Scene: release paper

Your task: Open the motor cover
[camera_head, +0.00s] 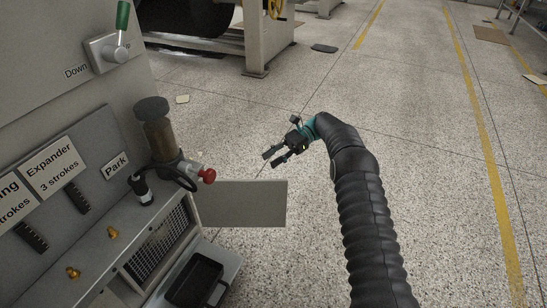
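My gripper (270,158) is in the middle of the view, at the end of my black-sleeved arm. Its two dark fingers point left and are apart, with nothing seen between them. A flat grey panel (243,204) stands out to the right from the machine's lower side, below my gripper in the picture. A vented grille (157,248) is in the machine's side to its left. I cannot tell for certain which of these parts is the motor cover. My gripper appears apart from both.
The grey machine (75,115) fills the left side, with a green-handled lever (122,20), a brown cylinder (158,130) and a red knob (207,175). A black tray-like part (195,279) lies at the bottom. The speckled floor to the right is open.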

